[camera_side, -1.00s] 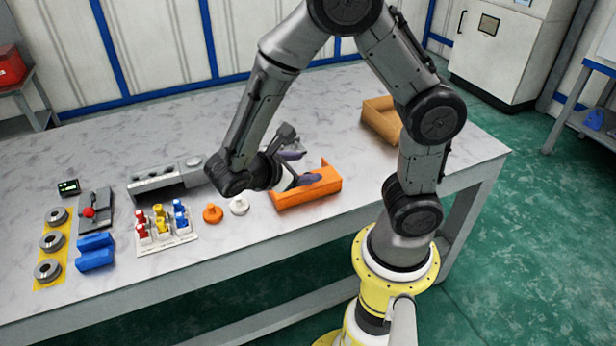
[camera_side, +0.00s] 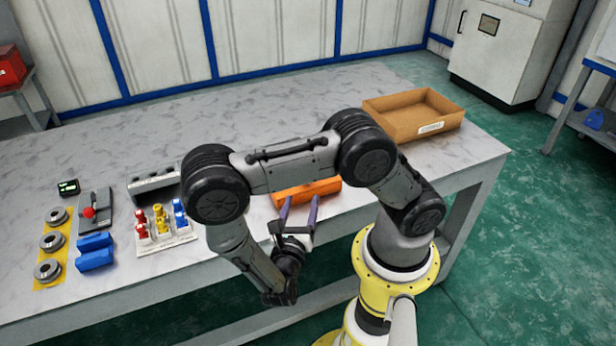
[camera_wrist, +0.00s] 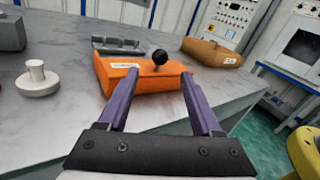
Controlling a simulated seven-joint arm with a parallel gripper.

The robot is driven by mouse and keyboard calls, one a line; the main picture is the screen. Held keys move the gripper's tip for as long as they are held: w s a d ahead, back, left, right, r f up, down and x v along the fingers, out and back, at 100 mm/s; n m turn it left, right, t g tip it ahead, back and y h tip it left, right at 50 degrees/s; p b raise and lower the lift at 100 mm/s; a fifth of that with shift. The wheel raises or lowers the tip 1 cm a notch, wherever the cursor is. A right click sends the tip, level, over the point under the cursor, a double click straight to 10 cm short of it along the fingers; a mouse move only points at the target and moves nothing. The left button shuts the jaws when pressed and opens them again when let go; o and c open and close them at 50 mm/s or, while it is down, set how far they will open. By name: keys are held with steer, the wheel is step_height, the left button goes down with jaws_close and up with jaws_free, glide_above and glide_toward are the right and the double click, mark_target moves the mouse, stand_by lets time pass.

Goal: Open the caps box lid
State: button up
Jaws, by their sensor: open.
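The orange box (camera_side: 310,188), which I take for the caps box, sits near the table's front edge, partly hidden behind my arm in the side view. In the wrist view the orange box (camera_wrist: 150,82) carries a white label and a black ball knob (camera_wrist: 160,57). The lid looks down, but its edge is hard to make out. My gripper (camera_side: 299,200) is open and empty at the near side of the box, with its purple fingers pointing at it. In the wrist view my gripper (camera_wrist: 158,76) has its fingertips spread to either side, below the knob.
A brown open tray (camera_side: 415,118) stands at the table's back right. A white stepped part (camera_wrist: 38,80) lies left of the box. Further left are a rack of coloured bottles (camera_side: 162,225), blue blocks (camera_side: 95,252) and metal rings (camera_side: 50,243). The back of the table is clear.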

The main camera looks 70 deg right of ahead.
steer(key=d, duration=0.3)
steer(key=w+d, duration=0.1)
steer(key=d, duration=0.2)
steer(key=w+d, duration=0.1)
steer(key=d, duration=0.3)
jaws_close()
stand_by(1.4)
